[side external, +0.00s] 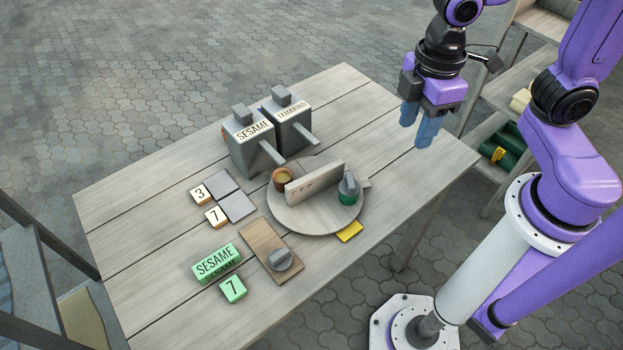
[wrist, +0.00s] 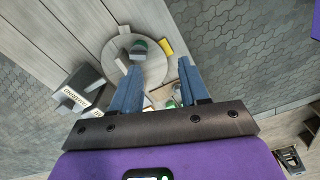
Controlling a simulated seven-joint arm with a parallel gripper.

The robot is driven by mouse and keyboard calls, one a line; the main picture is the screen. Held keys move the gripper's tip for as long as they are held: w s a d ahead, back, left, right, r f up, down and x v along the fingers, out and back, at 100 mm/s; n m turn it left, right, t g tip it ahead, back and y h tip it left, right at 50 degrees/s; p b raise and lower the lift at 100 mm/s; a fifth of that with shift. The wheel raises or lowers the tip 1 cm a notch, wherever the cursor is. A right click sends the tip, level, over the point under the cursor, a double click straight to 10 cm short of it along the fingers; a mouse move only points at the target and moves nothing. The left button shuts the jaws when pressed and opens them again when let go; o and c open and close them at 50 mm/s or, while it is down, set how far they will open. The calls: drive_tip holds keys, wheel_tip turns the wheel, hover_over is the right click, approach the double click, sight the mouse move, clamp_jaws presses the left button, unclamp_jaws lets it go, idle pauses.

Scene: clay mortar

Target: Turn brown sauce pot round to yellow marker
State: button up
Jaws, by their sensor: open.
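The brown sauce pot (side external: 283,179) sits on the back left of a round wooden turntable (side external: 300,218), behind an upright board (side external: 315,183). A green pot with a grey top (side external: 349,190) stands on the board's other side; it also shows in the wrist view (wrist: 138,46). The yellow marker (side external: 349,231) lies on the table at the turntable's front right edge, and in the wrist view (wrist: 166,47). The brown pot is not clear in the wrist view. My gripper (side external: 418,122) is open and empty, above and to the right of the turntable, touching nothing.
Two grey labelled boxes with handles (side external: 255,152) stand behind the turntable. Number tiles (side external: 216,216), grey squares, a wooden plate with a grey knob (side external: 281,260) and green SESAME blocks (side external: 216,262) lie left and in front. The table's right end is clear. Shelves stand at right.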

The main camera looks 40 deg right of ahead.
sight(316, 174)
drive_tip(key=w+a+f+n, duration=0.1)
drive_tip(key=w+a+f, duration=0.25)
drive_tip(key=w, duration=0.45)
drive_tip(key=w+a+f+n, duration=0.2)
drive_tip(key=w+a+f, duration=0.1)
drive_tip(key=w+a, duration=0.3)
drive_tip(key=f, duration=0.5)
drive_tip(key=w+f, duration=0.1)
drive_tip(key=f, duration=0.5)
drive_tip(key=d+f, duration=0.1)
drive_tip(key=f, duration=0.5)
drive_tip(key=shift+w+f, duration=0.15)
drive_tip(key=shift+f, duration=0.1)
clamp_jaws()
